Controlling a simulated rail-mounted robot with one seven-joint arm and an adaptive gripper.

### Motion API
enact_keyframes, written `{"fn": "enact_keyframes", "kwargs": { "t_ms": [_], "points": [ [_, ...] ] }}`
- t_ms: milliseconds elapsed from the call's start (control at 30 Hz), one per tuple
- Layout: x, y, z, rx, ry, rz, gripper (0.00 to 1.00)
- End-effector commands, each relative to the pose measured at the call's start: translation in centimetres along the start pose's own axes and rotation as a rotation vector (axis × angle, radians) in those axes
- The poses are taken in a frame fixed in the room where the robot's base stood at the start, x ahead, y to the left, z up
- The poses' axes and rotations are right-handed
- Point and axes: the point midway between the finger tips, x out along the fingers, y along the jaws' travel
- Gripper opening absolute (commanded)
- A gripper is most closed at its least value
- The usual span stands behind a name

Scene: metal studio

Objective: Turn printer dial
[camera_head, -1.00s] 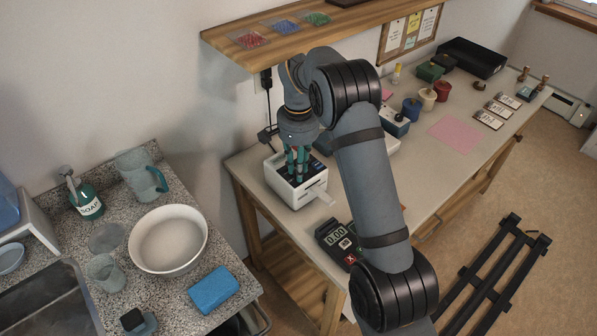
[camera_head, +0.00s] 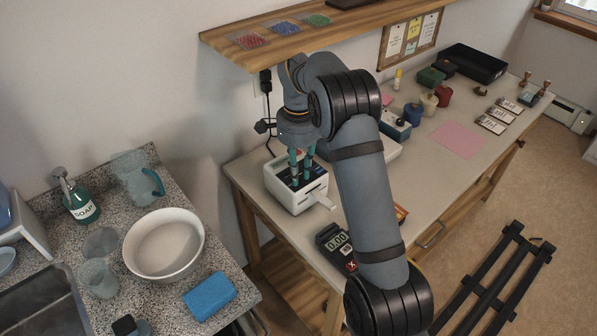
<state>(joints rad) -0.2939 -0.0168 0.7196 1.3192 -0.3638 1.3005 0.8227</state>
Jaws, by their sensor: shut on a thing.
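The printer (camera_head: 312,198) is a small white box with a dark top and a white paper strip at its front, standing at the near left end of the long table. My gripper (camera_head: 301,178) points down onto the printer's top with its teal fingers. It is shut on the dial there. The dial itself is hidden between and behind the fingers, so its angle cannot be read.
A card terminal (camera_head: 337,242) reading 0.00 stands just right of the printer. A shelf (camera_head: 350,27) hangs above my wrist. A granite counter with a white bowl (camera_head: 163,245) and blue sponge (camera_head: 209,294) is to the left.

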Motion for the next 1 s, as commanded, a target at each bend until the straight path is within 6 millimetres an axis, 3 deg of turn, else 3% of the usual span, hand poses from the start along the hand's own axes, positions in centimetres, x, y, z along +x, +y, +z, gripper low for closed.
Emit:
{"fn": "enact_keyframes", "kwargs": {
  "t_ms": [300,333,633,1000],
  "points": [
    [-0.11,-0.13,0.04,0.001,0.0,-0.004,0.0],
    [-0.11,-0.13,0.04,0.001,0.0,-0.004,0.22],
    [-0.05,-0.06,0.01,0.0,0.0,-0.002,0.4],
    [-0.61,-0.08,-0.07,0.0,0.002,-0.003,0.4]
  ]
}}
